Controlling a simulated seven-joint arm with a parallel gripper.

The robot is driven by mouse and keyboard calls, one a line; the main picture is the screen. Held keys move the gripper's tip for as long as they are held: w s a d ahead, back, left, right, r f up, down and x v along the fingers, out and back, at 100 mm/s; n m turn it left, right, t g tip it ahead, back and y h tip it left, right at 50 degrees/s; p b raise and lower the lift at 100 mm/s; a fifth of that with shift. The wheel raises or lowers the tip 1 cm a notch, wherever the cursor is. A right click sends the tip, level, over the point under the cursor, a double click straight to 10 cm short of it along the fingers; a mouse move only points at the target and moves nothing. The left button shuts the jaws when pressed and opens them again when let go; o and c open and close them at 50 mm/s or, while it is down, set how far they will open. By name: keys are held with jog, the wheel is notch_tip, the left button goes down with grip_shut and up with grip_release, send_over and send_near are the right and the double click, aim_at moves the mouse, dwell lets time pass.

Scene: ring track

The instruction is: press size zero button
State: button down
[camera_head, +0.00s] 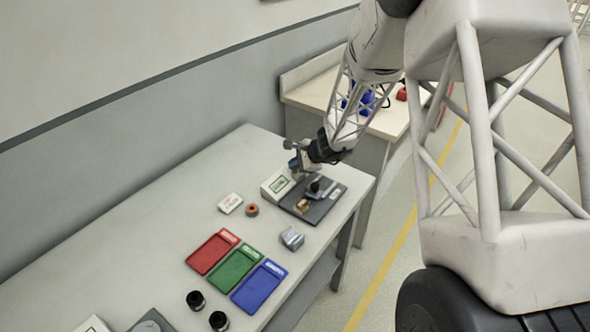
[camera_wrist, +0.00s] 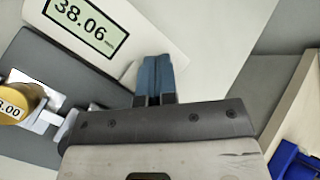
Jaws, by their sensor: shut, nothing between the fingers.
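A white gauge box (camera_head: 276,185) stands on the table at the edge of a dark base plate (camera_head: 322,210). In the wrist view the box (camera_wrist: 190,20) has a green display (camera_wrist: 85,25) reading 38.06. My gripper (camera_wrist: 155,78) is shut and empty, with its blue fingertips over the box's face, right of and below the display. It also shows in the head view (camera_head: 296,166), close above the box; contact cannot be told. No button is visible; the fingers hide part of the face. A gold cylinder (camera_wrist: 22,103) with a partly cut-off label sits in the metal fixture at the left.
Nearby on the table are a small white box (camera_head: 230,203), a brown ring (camera_head: 252,210) and a metal block (camera_head: 292,239). Red (camera_head: 202,262), green (camera_head: 227,279) and blue (camera_head: 250,297) trays lie nearer, beside black cylinders (camera_head: 195,300). A second table (camera_head: 306,90) stands behind.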

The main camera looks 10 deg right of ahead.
aim_at(295, 171)
jog(key=shift+f, duration=0.15)
dwell(0.4)
jog(key=shift+r, duration=0.9)
jog(key=shift+r, duration=0.15)
jog(key=shift+r, duration=2.4)
jog(key=shift+s+r, duration=0.1)
